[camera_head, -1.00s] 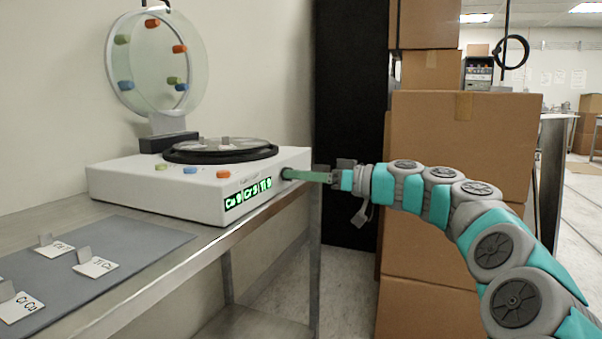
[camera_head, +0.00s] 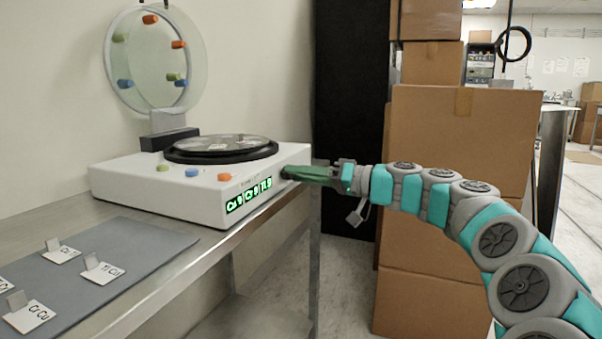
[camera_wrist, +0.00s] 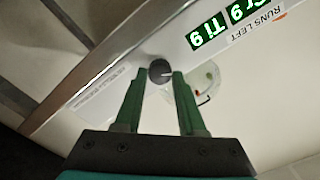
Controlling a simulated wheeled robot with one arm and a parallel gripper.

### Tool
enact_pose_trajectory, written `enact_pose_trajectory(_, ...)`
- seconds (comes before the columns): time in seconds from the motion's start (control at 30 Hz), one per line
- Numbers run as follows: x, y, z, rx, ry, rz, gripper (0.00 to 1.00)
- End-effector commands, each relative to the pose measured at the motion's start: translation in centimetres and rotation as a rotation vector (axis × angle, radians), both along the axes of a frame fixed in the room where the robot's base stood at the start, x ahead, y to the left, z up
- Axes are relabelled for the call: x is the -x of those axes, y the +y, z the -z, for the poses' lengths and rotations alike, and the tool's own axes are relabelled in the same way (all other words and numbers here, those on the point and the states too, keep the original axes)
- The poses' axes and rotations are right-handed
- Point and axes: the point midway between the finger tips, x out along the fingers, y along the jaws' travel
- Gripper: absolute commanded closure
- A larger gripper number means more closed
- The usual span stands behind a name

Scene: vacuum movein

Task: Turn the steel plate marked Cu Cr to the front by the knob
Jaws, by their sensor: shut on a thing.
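The knob (camera_wrist: 160,71) is a small dark round dial with a light mark, on the side of the white machine (camera_head: 125,188). My gripper (camera_head: 290,173) has its green fingers at that side; in the wrist view my gripper (camera_wrist: 160,76) is shut on the knob. A dark-rimmed round turntable (camera_head: 190,157) sits on top of the machine, with pale plates (camera_head: 222,142) lying on it; their markings are too small to read. Green displays (camera_head: 248,195) on the front read Cu 9, Cr 9, Ti 9.
A tilted clear disc (camera_head: 150,60) with coloured pegs stands behind the turntable. Green, blue and orange buttons (camera_head: 192,173) line the machine top. Cards marked Cr Cu (camera_head: 30,316) and Ti Cu (camera_head: 103,271) lie on a grey mat (camera_head: 150,250). Stacked boxes (camera_head: 460,180) stand behind my arm.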

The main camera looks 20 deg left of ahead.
Motion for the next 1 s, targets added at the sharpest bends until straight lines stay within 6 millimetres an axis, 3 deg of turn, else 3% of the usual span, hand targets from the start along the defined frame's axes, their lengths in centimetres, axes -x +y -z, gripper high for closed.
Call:
enact_pose_trajectory(0.3, -0.02, 0.00, 0.13, 0.001, 0.001, 0.000, 1.00)
enact_pose_trajectory(0.33, -0.01, 0.00, 0.13, 0.001, 0.001, 0.000, 0.59)
enact_pose_trajectory(0.57, 0.00, 0.00, 0.07, 0.001, 0.000, 0.000, 0.33)
enact_pose_trajectory(1.0, 0.00, -0.92, 0.01, -0.001, 0.000, 0.002, 0.31)
